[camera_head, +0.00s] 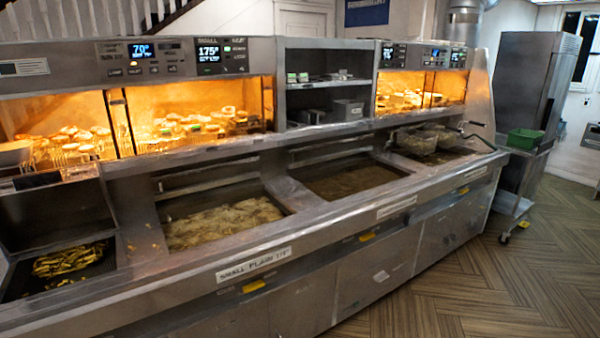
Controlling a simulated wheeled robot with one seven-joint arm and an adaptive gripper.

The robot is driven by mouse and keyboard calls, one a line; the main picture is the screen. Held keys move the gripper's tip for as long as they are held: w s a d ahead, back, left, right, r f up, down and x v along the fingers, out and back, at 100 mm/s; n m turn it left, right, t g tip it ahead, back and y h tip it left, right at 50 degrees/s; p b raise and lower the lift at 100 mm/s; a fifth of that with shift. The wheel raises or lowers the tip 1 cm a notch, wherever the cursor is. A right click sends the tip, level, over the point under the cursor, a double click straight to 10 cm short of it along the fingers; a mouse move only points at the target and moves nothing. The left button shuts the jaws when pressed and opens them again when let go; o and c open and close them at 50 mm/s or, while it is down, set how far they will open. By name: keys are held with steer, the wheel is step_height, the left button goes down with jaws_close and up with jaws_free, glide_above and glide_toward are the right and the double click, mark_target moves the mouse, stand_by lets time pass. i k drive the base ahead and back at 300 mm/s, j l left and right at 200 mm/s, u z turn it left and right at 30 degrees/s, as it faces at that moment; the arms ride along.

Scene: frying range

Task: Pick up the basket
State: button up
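Wire frying baskets (417,142) sit over the rightmost fryer well (440,157), at the far right end of the range. A dark handle (476,131) sticks out from them to the right. They look partly filled with something pale, but the contents are too small to tell. They seem to be two baskets side by side. My gripper and arm are not in view.
The long steel frying range (330,215) runs from the left foreground to the right back. Its left well (222,222) holds pale food, and the middle well (350,180) shows brownish oil. A green bin (525,139) stands on a wheeled stand. The wood-patterned floor (480,285) is clear.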

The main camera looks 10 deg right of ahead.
mark_target(448, 138)
steer(key=i+l, duration=0.1)
steer(key=l, duration=0.3)
steer(key=i+l, duration=0.1)
steer(key=l, duration=0.3)
steer(key=i+l+z, duration=0.1)
steer(key=l, duration=0.35)
steer(key=i+l, duration=0.15)
steer(key=l, duration=0.25)
steer(key=i+l, duration=0.1)
steer(key=l, duration=0.3)
steer(key=i+l, duration=0.1)
steer(key=l, duration=0.3)
steer(key=i+l+z, duration=0.1)
steer(key=l, duration=0.3)
steer(key=i+l, duration=0.1)
steer(key=l, duration=0.3)
steer(key=i+l, duration=0.1)
steer(key=l, duration=0.3)
steer(key=i+l, duration=0.1)
steer(key=l, duration=0.3)
steer(key=i+l, duration=0.1)
steer(key=l, duration=0.3)
steer(key=l+z, duration=0.1)
steer(key=l, duration=0.3)
steer(key=i+l, duration=0.2)
steer(key=l, duration=0.2)
steer(key=i+l, duration=0.1)
steer(key=l, duration=0.3)
